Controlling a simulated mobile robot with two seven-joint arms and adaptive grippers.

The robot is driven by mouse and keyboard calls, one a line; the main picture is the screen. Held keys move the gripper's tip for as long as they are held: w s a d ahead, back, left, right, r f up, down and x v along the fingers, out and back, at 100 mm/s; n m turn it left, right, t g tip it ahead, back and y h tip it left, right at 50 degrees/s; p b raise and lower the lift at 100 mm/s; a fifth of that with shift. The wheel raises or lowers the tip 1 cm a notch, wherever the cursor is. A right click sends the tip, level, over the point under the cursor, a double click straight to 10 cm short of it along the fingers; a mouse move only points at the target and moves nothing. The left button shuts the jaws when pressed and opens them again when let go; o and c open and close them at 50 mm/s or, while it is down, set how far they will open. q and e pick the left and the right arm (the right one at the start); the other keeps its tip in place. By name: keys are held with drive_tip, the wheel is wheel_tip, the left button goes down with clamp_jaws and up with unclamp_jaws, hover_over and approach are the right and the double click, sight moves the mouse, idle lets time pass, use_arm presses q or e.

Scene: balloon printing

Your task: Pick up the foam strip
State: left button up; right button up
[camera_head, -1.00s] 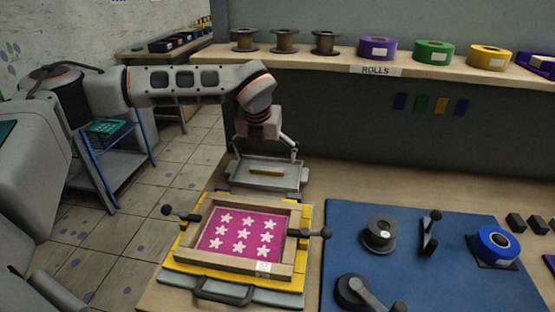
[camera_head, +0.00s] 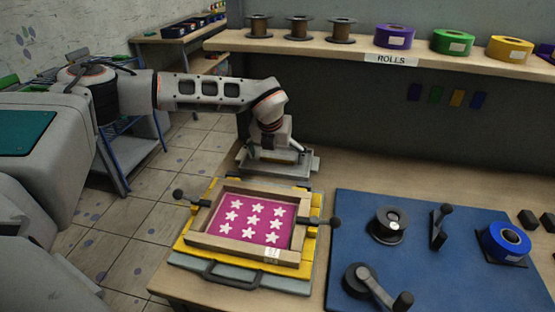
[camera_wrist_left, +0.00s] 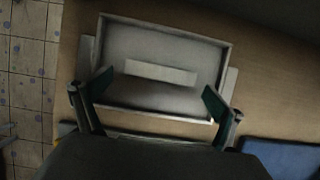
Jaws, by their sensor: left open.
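The foam strip (camera_wrist_left: 160,73) is a pale bar lying flat in a shallow grey tray. It shows in the left wrist view; in the head view my left gripper and arm cover it. The tray (camera_wrist_left: 178,24) stands on the wooden table behind the printing frame and also shows in the head view (camera_head: 307,163). My left gripper (camera_wrist_left: 158,92) is open, one finger near each end of the strip. It points down over the tray in the head view (camera_head: 272,153). I cannot tell its exact height above the strip. My right gripper is not in view.
A wooden printing frame (camera_head: 278,255) with a pink, star-patterned screen stands in front of the tray. A blue mat (camera_head: 340,215) with spools and levers lies to the right. A shelf (camera_head: 250,42) of rolls runs behind. Bare table lies right of the tray.

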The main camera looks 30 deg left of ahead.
use_arm(q)
drive_tip(key=c, duration=0.8)
